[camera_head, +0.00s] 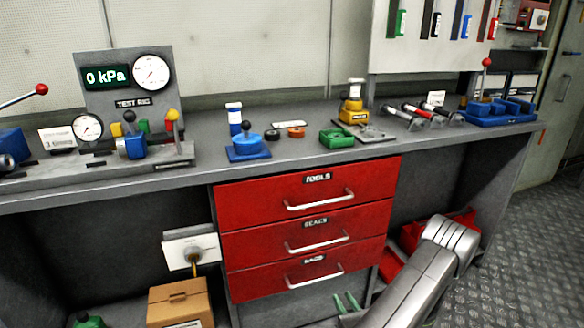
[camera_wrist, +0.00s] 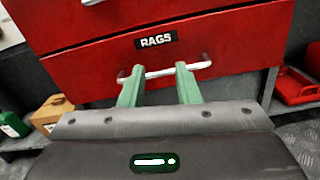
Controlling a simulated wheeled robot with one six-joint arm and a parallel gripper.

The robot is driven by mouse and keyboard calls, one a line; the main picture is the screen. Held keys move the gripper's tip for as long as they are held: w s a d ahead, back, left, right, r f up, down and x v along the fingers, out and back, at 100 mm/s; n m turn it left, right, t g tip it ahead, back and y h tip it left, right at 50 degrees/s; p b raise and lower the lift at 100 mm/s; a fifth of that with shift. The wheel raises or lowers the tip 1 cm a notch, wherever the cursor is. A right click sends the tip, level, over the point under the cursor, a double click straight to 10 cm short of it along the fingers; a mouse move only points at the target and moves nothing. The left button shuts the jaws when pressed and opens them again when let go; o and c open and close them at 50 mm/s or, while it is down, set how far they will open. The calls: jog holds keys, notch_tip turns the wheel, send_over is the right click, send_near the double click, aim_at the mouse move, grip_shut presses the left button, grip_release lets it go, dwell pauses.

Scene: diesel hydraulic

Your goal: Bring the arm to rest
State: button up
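My gripper (camera_head: 346,302) shows at the lower middle of the head view, just below and right of the bottom drawer. Its two green fingers (camera_wrist: 157,82) stand apart in the wrist view, with nothing held between them. They point at the bottom red drawer, labelled RAGS (camera_wrist: 156,41), and its silver handle (camera_wrist: 160,73) runs behind the fingertips. I cannot tell how far the fingertips are from the handle. My grey arm reaches in from the bottom right of the head view, bent at a raised joint.
A cardboard box (camera_head: 180,304) stands lower left. A red case (camera_head: 410,236) sits at right behind my arm. Open floor (camera_head: 530,225) lies right.

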jog(key=shift+r+n, duration=0.45)
jog(key=shift+n, duration=0.25)
jog(key=shift+r, duration=0.1)
